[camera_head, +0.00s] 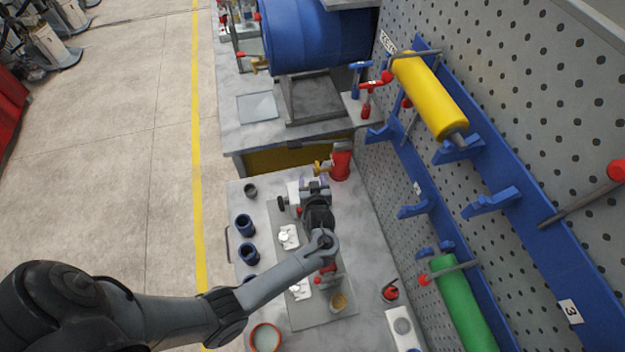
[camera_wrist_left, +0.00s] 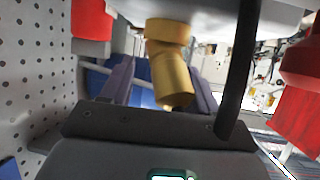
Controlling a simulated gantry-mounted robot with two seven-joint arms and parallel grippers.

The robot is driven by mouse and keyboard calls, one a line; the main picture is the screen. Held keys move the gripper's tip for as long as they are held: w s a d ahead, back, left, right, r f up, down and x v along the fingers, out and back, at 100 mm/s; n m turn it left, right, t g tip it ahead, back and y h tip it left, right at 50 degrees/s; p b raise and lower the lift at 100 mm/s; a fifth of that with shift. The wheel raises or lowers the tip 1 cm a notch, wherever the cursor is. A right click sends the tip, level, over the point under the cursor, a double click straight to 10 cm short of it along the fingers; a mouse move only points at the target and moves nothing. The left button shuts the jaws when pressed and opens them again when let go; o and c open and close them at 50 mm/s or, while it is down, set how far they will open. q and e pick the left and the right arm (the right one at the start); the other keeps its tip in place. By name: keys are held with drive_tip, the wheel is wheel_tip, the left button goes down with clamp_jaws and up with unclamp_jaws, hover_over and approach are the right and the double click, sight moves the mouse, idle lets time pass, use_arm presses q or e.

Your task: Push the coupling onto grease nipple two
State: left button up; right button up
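My left arm reaches in from the left in the head view. Its gripper (camera_head: 312,188) is over the grey bench, close to a small brass fitting (camera_head: 322,167) beside a red part (camera_head: 342,160). In the left wrist view my two dark fingers stand apart with a gap between them (camera_wrist_left: 160,85). A brass angled fitting (camera_wrist_left: 170,65) hangs down into this gap, its narrow end near the palm. I cannot tell whether it touches a finger, or whether it is the coupling or a nipple. A black hose-like part (camera_wrist_left: 240,70) crosses at right. My right gripper is not in view.
A pegboard wall with blue brackets holds a yellow roller (camera_head: 430,95) and a green roller (camera_head: 465,305) on the right. Dark blue cups (camera_head: 245,225) stand on the bench's left side. A large blue drum (camera_head: 315,35) is at the back. Floor left of the bench is clear.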

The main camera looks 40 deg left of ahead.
use_arm(q)
drive_tip(key=shift+w+r, duration=0.1)
drive_tip(key=shift+b+v, duration=0.45)
drive_tip(key=shift+v, duration=3.3)
drive_tip(key=shift+w+r, duration=0.1)
